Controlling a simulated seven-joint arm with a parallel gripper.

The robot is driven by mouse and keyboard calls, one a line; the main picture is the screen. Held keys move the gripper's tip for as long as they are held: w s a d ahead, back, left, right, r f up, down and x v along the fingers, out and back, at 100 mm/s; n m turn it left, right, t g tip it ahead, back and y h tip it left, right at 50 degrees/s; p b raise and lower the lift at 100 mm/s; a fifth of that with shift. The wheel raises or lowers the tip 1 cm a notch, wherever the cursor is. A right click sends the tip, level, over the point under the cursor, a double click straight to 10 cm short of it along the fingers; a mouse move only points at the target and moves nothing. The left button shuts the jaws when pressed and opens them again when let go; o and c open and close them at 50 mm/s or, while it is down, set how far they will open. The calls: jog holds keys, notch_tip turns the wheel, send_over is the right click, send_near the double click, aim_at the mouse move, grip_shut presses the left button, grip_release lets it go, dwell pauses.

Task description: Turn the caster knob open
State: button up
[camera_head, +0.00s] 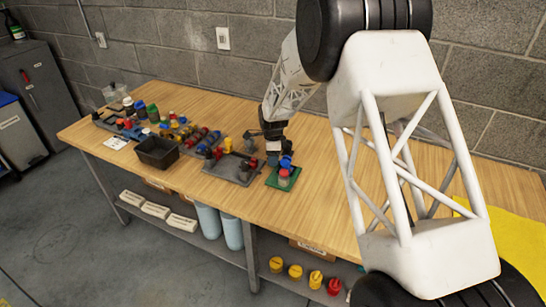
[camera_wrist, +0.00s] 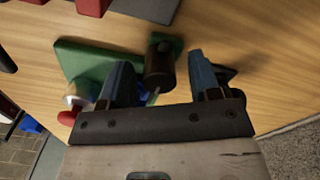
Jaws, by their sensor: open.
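A green pad (camera_head: 271,181) lies on the bench below my gripper (camera_head: 278,157). It shows in the wrist view (camera_wrist: 75,60) behind my two blue-faced fingers. My gripper (camera_wrist: 160,75) is open, with a dark round knob-like cylinder (camera_wrist: 160,62) between its fingers. Gaps appear on both sides of the cylinder; I cannot tell whether either finger touches it. No label shows which part is the caster knob. A red-and-pale knob (camera_head: 283,175) stands on the pad and shows left of the fingers (camera_wrist: 73,100). A blue part between the fingers is mostly hidden.
A grey tray (camera_head: 226,171) with small parts lies left of the green pad. A black bin (camera_head: 157,152) and several coloured knobs and bottles fill the bench's left side. A block wall (camera_head: 180,65) stands behind. Bare wood lies in front of and right of the pad.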

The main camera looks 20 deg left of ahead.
jog(key=shift+f, duration=0.2)
jog(key=c, duration=0.9)
